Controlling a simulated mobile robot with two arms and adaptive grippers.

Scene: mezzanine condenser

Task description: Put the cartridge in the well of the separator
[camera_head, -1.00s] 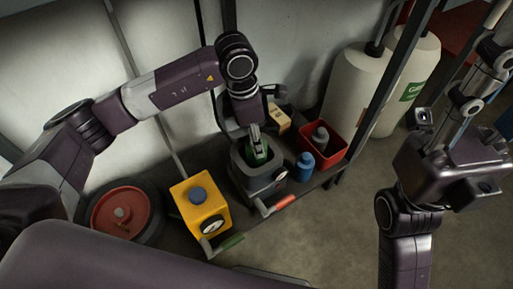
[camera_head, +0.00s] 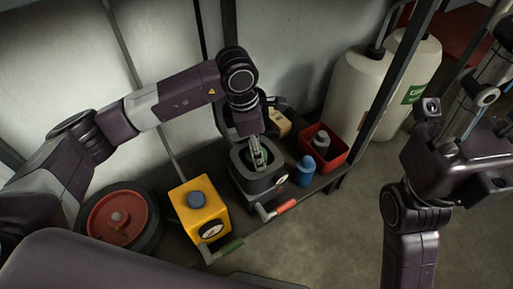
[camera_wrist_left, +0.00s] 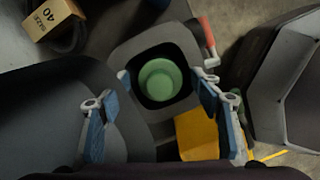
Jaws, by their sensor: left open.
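The green cartridge (camera_wrist_left: 160,78) sits inside the dark square well of the grey separator (camera_head: 258,188). In the left wrist view it looks round from above, with the separator's rim (camera_wrist_left: 186,40) around it. In the head view only a little of its green shows behind the fingers. My left gripper (camera_head: 258,153) points down at the well. In the wrist view its two blue-padded fingers (camera_wrist_left: 160,122) are wide apart, clear of the cartridge. My right gripper (camera_head: 482,95) is at the right edge, partly cut off, its fingertips unclear.
A yellow box (camera_head: 200,212) with a blue cap and gauge stands left of the separator. A blue bottle (camera_head: 304,171) and a red bin (camera_head: 335,157) stand right. A cardboard box (camera_head: 280,124) is behind. Handles with red (camera_head: 286,206) and green grips stick out in front.

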